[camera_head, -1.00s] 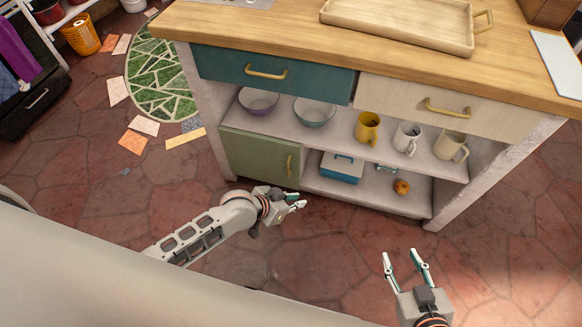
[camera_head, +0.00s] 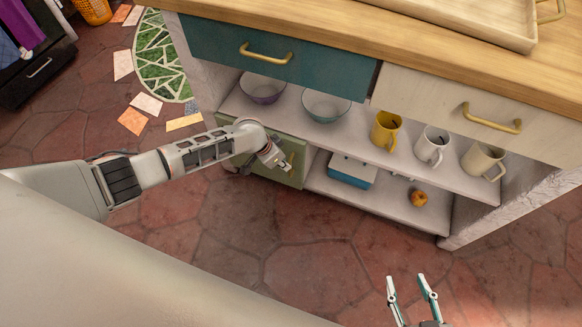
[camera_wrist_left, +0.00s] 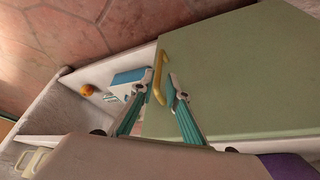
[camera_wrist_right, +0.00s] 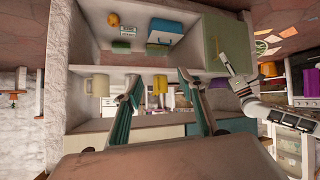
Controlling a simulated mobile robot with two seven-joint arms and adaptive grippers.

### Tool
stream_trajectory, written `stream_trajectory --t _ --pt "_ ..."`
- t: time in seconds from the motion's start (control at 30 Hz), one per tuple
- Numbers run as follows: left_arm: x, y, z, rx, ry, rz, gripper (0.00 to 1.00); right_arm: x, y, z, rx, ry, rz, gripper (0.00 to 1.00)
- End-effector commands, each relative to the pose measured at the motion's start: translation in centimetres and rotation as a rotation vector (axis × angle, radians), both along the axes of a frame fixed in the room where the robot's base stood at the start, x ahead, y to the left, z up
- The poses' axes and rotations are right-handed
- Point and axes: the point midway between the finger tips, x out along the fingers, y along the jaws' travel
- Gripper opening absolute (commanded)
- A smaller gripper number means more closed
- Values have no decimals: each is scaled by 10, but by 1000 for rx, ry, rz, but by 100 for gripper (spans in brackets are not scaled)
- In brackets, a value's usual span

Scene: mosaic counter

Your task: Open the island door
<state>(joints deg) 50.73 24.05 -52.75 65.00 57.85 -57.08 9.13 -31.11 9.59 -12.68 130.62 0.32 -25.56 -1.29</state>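The island door is a green panel (camera_head: 296,177) at the lower left of the island, partly hidden by my left arm in the head view. It looks closed. In the left wrist view the door (camera_wrist_left: 235,70) fills the right side, with its yellow handle (camera_wrist_left: 159,73) near its edge. My left gripper (camera_wrist_left: 158,84) is open, one finger on each side of the handle; I cannot tell whether they touch it. It also shows at the door in the head view (camera_head: 284,163). My right gripper (camera_head: 407,282) is open and empty, over the floor in front of the island.
Beside the door, the open shelves hold a purple bowl (camera_head: 262,88), a teal bowl (camera_head: 326,106), several mugs, a blue-and-white box (camera_head: 352,172) and an apple (camera_head: 418,198). A teal drawer (camera_head: 300,65) is above. The tiled floor (camera_head: 290,245) in front is clear.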

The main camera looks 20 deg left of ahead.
Motion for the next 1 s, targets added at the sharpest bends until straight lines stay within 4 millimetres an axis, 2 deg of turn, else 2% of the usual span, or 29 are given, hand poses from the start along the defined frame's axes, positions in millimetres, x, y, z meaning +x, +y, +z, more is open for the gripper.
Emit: stream_trajectory --t 0.2,0.4,0.57,0.87,0.93,1.0 --pt "1 -9 -41 -1 17 -1 15 0 14 -3 48 -2 -1 40" --pt "11 -14 -66 -1 14 0 15 6 29 4 101 -22 -4 40" --pt "18 -17 -72 -1 7 -1 15 10 34 11 127 -38 -7 40" --pt "22 -18 -69 0 0 -1 15 13 35 18 134 -52 -9 40" --pt "22 -18 -69 0 0 -1 0 13 35 18 135 -51 -8 40" --pt "21 -17 -69 0 0 -1 0 13 35 18 136 -51 -9 40"
